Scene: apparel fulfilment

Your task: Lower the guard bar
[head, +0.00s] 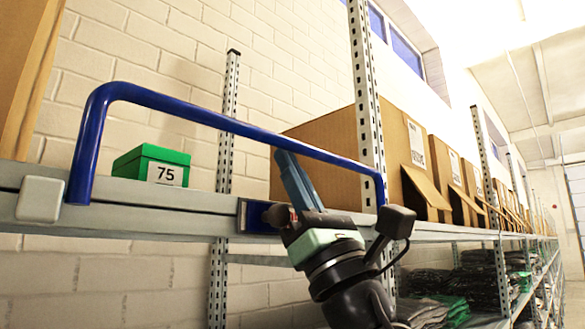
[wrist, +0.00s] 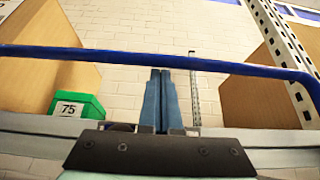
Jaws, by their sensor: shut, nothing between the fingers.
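The guard bar (head: 215,126) is a blue U-shaped tube standing raised above the front edge of the shelf, with its legs at the left bracket and near the right upright. It crosses the upper part of the wrist view (wrist: 100,55). My gripper (head: 284,155) is shut and empty, its two blue fingers pressed together and pointing up. Its fingertips (wrist: 160,71) sit right at the underside of the bar's long span, right of its middle in the head view. I cannot tell whether they touch it.
A green box (head: 150,167) labelled 75 stands on the shelf behind the bar. Cardboard boxes (head: 318,150) stand to the right, beyond a perforated metal upright (head: 366,90). The grey shelf beam (head: 150,222) runs below the bar. Folded dark garments (head: 480,283) fill a lower shelf.

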